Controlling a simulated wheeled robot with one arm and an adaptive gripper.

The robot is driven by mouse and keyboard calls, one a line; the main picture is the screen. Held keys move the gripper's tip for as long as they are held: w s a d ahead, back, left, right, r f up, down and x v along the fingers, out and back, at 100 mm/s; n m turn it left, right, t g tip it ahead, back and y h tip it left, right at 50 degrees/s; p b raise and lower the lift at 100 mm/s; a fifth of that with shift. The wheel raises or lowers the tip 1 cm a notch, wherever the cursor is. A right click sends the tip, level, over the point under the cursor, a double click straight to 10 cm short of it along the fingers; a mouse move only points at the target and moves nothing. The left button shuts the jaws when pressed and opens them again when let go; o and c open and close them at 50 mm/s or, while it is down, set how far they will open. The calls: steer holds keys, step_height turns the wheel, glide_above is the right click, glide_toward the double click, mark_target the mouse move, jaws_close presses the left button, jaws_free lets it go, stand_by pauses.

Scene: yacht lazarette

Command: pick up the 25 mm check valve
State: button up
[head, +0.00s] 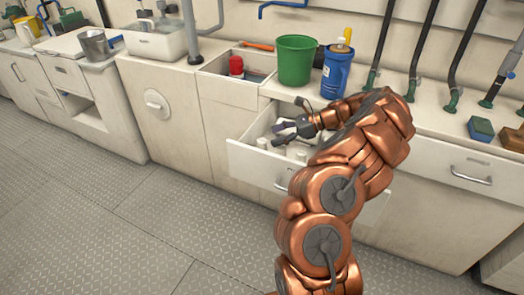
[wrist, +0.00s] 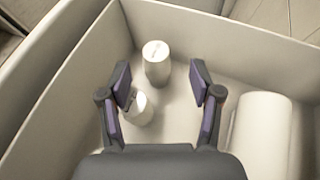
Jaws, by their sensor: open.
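My gripper (head: 291,130) is over an open white drawer (head: 256,167). In the wrist view, my gripper (wrist: 162,88) is open, with its two dark fingers apart. An upright off-white cylinder (wrist: 156,65) stands beyond and between the fingertips. A smaller pale cylindrical piece (wrist: 139,110) with a dark mark lies close to the left finger, partly hidden by it. A larger pale cylinder (wrist: 262,137) lies to the right of the right finger. I cannot tell which piece is the 25 mm check valve. Nothing is visibly held.
The drawer walls (wrist: 60,75) rise close on the left and far sides. On the counter above stand a green bucket (head: 295,62) and a blue container (head: 335,74). An open bin (head: 212,82) holds a red-topped item (head: 236,66). The floor (head: 130,215) is clear.

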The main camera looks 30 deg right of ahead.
mark_target(264, 140)
steer(key=shift+s+b+x, duration=0.2)
steer(key=shift+b+x, duration=0.2)
steer(key=shift+x, duration=1.95)
steer(key=shift+a, duration=0.15)
steer(key=shift+c, duration=0.3)
jaws_close()
